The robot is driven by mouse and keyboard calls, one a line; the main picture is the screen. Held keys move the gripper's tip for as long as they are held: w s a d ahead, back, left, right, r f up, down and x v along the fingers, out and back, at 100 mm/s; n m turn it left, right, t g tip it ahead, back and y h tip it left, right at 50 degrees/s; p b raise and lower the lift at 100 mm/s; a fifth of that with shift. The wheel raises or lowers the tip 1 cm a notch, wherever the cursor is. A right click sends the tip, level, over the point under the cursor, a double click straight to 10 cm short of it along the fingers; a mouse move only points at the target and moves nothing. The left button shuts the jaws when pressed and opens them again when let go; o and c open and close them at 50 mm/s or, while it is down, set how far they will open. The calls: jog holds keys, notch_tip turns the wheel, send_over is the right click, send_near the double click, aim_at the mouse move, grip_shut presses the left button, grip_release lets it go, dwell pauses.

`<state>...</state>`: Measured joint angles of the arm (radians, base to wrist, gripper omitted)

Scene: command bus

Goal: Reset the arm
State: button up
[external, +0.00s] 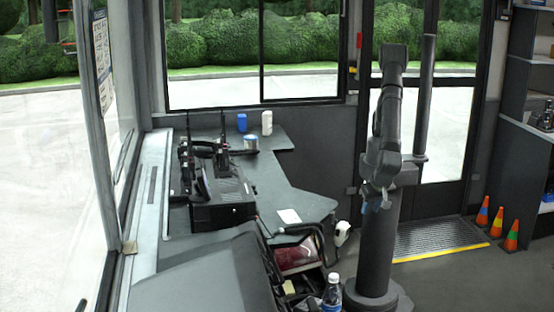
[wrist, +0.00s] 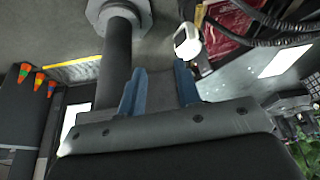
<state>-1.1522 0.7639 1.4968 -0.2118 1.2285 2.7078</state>
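My arm stands on a dark round column at the right of the external view, folded with its elbow up. My gripper (external: 375,206) hangs low in front of that column, with small bluish fingertips showing. In the wrist view the two blue fingers of my gripper (wrist: 158,78) stand well apart. Nothing is held between them; the floor and my column show behind. In the external view the fingers are small and partly lost against the column.
A dark desk (external: 275,190) carries a blue cup (external: 242,122), a white bottle (external: 267,122), a can (external: 251,142) and a black radio-like console (external: 222,200). A clear bottle (external: 332,292) stands in front. Several orange cones (external: 497,222) stand right, near shelves (external: 525,135).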

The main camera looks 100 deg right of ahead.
notch_tip(320, 180, up, 3)
jog(key=shift+r, duration=0.1)
dwell(0.3)
